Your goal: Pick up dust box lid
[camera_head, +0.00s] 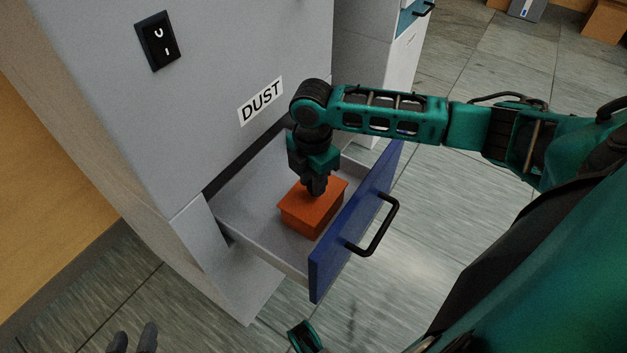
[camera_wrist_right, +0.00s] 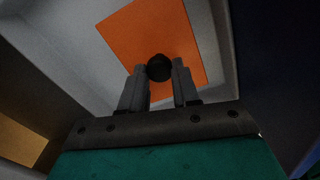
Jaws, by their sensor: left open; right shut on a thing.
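The orange dust box (camera_head: 303,218) with its flat orange lid (camera_head: 333,193) sits inside the open drawer (camera_head: 262,246). The lid also shows in the right wrist view (camera_wrist_right: 140,35), with a round black knob (camera_wrist_right: 159,67) on it. My right gripper (camera_head: 316,189) points down over the lid, shut on the knob; the knob lies between its two fingers in the wrist view. The lid appears to rest on the box; I cannot make out a gap. My left gripper (camera_head: 133,341) shows only its fingertips at the bottom edge, open and empty.
The drawer has a blue front (camera_head: 350,238) with a black handle (camera_head: 379,226). The grey cabinet (camera_head: 225,60) bears a DUST label (camera_head: 261,100) above the drawer and a black switch (camera_head: 157,40). The tiled floor to the right of the drawer is clear.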

